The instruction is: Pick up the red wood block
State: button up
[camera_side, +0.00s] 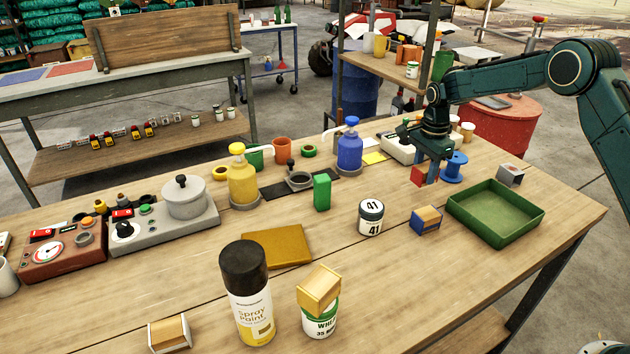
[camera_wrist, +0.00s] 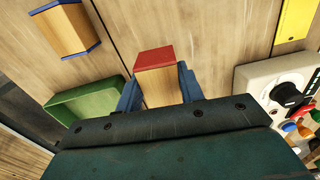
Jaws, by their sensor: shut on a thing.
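The red wood block (camera_side: 417,176) has a red end and a plain wood body. In the wrist view the block (camera_wrist: 157,72) sits between the two blue fingers of my gripper (camera_wrist: 160,90), its red end pointing away from the palm. My gripper (camera_side: 430,171) is shut on the block, pointing down over the back right of the table. In the side view its red end faces the camera and the fingers hide most of the rest. I cannot tell clearly whether the block is touching the tabletop.
A green tray (camera_side: 456,212) is to the right and nearer the camera. A blue-ended wood block (camera_side: 426,220) lies by it. The table's front middle has bare room.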

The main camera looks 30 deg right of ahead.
aim_at(426, 167)
notch_tip(426, 167, up, 16)
jog(key=shift+f, duration=0.15)
dwell(0.7)
